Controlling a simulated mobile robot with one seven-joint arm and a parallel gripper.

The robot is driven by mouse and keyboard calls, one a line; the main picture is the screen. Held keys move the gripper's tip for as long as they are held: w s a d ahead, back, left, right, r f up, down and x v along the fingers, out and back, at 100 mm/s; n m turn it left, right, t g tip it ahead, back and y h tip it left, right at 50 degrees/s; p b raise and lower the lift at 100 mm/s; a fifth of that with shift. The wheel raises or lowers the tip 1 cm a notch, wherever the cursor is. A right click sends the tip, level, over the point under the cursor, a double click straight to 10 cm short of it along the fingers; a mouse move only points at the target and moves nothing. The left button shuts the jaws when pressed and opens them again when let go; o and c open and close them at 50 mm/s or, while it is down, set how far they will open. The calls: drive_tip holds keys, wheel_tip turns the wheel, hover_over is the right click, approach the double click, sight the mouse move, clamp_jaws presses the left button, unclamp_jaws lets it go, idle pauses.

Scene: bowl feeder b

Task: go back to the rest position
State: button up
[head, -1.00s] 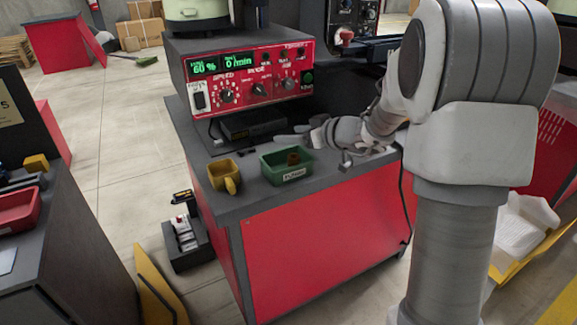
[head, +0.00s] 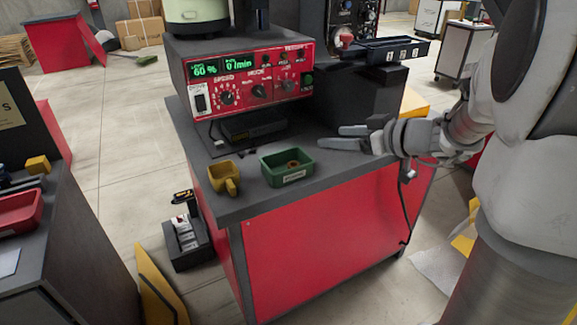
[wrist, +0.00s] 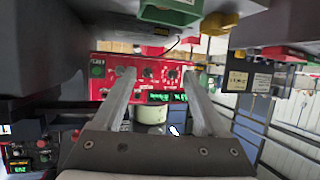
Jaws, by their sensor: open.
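My gripper (head: 342,137) is open, with nothing between its two fingers. It is over the right part of the red bench's dark top, right of a green tray (head: 287,175). In the wrist view my gripper (wrist: 160,85) also shows its two fingers spread apart, with the red control panel (wrist: 150,72) beyond them. My arm comes in from the right side of the head view.
The red control box (head: 245,82) stands at the back of the bench (head: 330,222). A dark rail (head: 383,50) projects behind my gripper.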

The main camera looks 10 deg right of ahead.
drive_tip(key=v, duration=0.2)
drive_tip(key=shift+s+d+r, duration=0.1)
drive_tip(key=shift+s+d, duration=0.05)
drive_tip(key=shift+s, duration=0.1)
drive_tip(key=s+a+m+g, duration=0.1)
drive_tip(key=s+a+g, duration=0.4)
drive_tip(key=s+a, duration=0.5)
drive_tip(key=s+f+m+h, duration=0.2)
drive_tip(key=s+m+h, duration=0.4)
drive_tip(key=s, duration=0.6)
wheel_tip(320, 180, up, 20)
drive_tip(key=h+p, duration=0.1)
drive_tip(key=p, duration=1.8)
drive_tip(key=shift+s+d+g+h+p, duration=0.25)
drive_tip(key=shift+d+g+h+p, duration=0.1)
drive_tip(key=shift+d, duration=0.15)
